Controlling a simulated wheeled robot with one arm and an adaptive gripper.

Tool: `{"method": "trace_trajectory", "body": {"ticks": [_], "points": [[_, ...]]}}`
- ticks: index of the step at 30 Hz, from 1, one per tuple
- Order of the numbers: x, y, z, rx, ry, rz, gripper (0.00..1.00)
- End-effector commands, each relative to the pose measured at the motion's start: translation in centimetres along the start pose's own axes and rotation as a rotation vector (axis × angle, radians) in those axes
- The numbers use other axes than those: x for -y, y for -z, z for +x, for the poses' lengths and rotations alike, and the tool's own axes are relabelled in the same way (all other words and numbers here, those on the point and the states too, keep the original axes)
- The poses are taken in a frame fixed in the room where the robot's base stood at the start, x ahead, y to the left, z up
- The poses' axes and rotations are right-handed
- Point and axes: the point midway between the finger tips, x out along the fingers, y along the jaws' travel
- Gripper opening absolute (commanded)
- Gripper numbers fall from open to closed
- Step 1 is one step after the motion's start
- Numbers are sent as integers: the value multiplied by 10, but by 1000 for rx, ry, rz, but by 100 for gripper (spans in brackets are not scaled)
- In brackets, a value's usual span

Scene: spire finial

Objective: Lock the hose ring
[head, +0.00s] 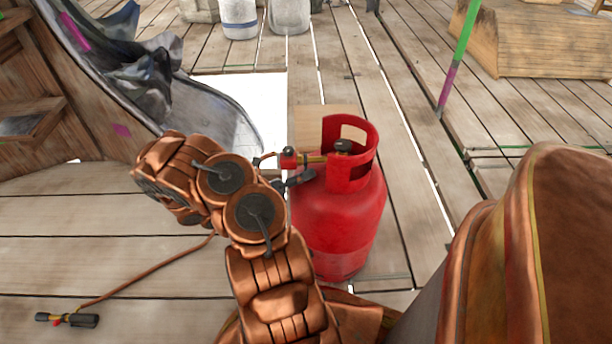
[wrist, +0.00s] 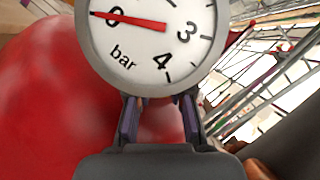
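My gripper (head: 300,179) is at the left of the valve, close to that fitting. In the wrist view a round gauge (wrist: 155,30) marked bar fills the top, its red needle pointing at 0. My gripper's two fingers (wrist: 160,108) are spaced apart below it, and their tips are hidden by the gauge. I cannot tell whether they touch anything. The hose ring cannot be made out.
A thin orange-brown hose (head: 140,277) runs over the planks to a black fitting (head: 67,320) at lower left. A wooden structure with draped grey cloth (head: 170,85) stands at left. A green and purple pole (head: 457,60) is at right. White gaps open between planks.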

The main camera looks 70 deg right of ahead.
Motion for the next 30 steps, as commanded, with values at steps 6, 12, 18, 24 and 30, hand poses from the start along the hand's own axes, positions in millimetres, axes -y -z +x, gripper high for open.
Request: {"method": "trace_trajectory", "body": {"ticks": [6, 12, 18, 24, 30], "points": [[0, 0, 0, -1, 0, -1, 42], [0, 1, 0, -1, 0, -1, 42], [3, -1, 0, 0, -10, -26, 42], [12, -4, 2, 1, -62, -153, 42], [20, -6, 3, -1, -138, -334, 42]]}}
